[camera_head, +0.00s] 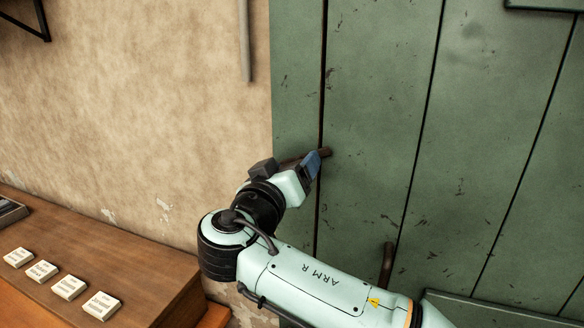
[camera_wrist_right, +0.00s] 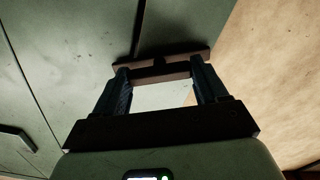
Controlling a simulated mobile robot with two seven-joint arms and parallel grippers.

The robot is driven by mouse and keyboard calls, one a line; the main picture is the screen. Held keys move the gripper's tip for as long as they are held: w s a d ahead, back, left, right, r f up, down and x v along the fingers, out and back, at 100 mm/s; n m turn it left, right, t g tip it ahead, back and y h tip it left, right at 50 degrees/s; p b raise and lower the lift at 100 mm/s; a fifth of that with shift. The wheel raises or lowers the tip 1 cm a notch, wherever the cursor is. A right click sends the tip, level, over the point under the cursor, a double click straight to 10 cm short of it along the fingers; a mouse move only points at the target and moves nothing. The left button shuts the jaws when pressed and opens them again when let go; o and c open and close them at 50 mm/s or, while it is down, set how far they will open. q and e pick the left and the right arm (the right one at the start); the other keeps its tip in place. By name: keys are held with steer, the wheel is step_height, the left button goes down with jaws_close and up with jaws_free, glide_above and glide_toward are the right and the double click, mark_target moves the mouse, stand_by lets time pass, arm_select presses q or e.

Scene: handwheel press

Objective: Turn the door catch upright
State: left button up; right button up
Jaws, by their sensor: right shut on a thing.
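The door catch (camera_head: 325,153) is a short dark brown bar across the gap near the left edge of the green plank door (camera_head: 375,100). It lies close to level, its right end slightly higher in the head view. My right gripper (camera_head: 289,164) is at the catch, with its fingers closed on the bar and hiding part of it. In the right wrist view, the catch (camera_wrist_right: 178,68) spans between the fingertips of the right gripper (camera_wrist_right: 160,70), and its ends stick out slightly past them. My left gripper is not in view.
A brown upright handle (camera_head: 387,264) is on the door below and right of the catch, near my right forearm. A wooden bench (camera_head: 125,270) with several white label cards (camera_head: 69,288) stands at lower left. The plaster wall (camera_head: 130,110) left of the door is mostly bare.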

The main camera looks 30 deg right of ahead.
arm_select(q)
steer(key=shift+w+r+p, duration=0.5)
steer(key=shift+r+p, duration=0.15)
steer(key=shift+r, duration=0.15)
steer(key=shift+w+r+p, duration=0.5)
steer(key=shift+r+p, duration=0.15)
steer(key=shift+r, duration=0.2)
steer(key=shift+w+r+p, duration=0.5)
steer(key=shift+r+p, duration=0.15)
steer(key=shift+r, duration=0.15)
arm_select(e)
steer(key=shift+n, duration=6.4)
steer(key=shift+f, duration=0.1)
steer(key=o, duration=1.1)
steer(key=shift+c, duration=0.2)
steer(key=shift+a, duration=0.15)
